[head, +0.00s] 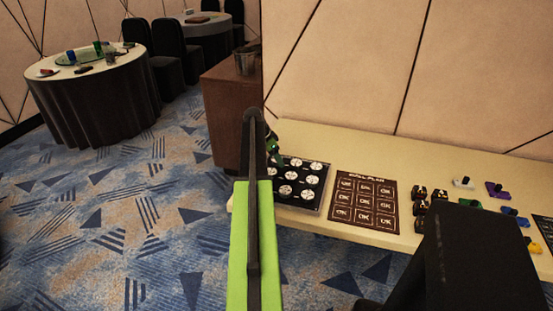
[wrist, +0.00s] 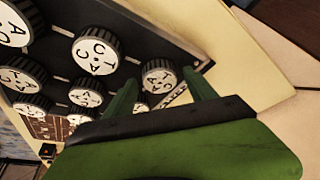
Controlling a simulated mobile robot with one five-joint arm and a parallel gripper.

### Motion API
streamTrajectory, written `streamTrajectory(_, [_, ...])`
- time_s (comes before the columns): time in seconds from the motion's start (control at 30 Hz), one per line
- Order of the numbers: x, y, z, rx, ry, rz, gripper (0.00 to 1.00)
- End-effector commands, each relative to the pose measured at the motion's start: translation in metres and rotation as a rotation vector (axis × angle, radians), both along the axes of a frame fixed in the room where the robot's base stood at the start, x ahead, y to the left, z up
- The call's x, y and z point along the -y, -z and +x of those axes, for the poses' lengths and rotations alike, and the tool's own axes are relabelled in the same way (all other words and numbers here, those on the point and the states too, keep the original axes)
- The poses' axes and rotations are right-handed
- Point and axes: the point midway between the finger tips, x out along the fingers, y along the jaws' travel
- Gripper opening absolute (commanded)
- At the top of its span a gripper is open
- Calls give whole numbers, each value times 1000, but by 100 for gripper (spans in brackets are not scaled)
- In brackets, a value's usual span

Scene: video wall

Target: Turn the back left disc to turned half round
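The board (head: 321,203) of black discs with white lettered faces lies at the left end of the table. In the wrist view, the back left disc (wrist: 159,77) sits at the board's corner, its white face marked with letters and a small dark triangle. My gripper (wrist: 160,88) is open, with one green finger on each side of this disc. Gaps seem to show between the fingers and the disc; I cannot tell whether either touches. In the head view my gripper (head: 274,154) is at the board's back left corner, and my arm hides much of that disc.
Other discs stand close by, one (wrist: 96,50) beside the gripped corner. A dark printed plan (head: 366,204) lies right of the board, with several small coloured pieces (head: 463,183) beyond. The wall rises behind the table. A brown cabinet (head: 228,118) stands at the left.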

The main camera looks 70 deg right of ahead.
Motion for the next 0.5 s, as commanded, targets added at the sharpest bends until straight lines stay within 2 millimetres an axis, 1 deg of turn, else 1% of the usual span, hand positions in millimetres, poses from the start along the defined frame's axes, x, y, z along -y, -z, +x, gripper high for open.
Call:
streamTrajectory(0.03, [0, 0, 0, 0, 0, 0, 57])
streamTrajectory(0.07, [0, 0, 0, 0, 0, 0, 53])
streamTrajectory(0.4, [0, 0, 0, 0, 0, 0, 8])
streamTrajectory(0.43, [21, 0, 1, 0, 3, 0, 6])
streamTrajectory(0.47, [11, 0, 0, 1, 1, -2, 7])
streamTrajectory(0.5, [7, 0, 0, 1, 0, -2, 7])
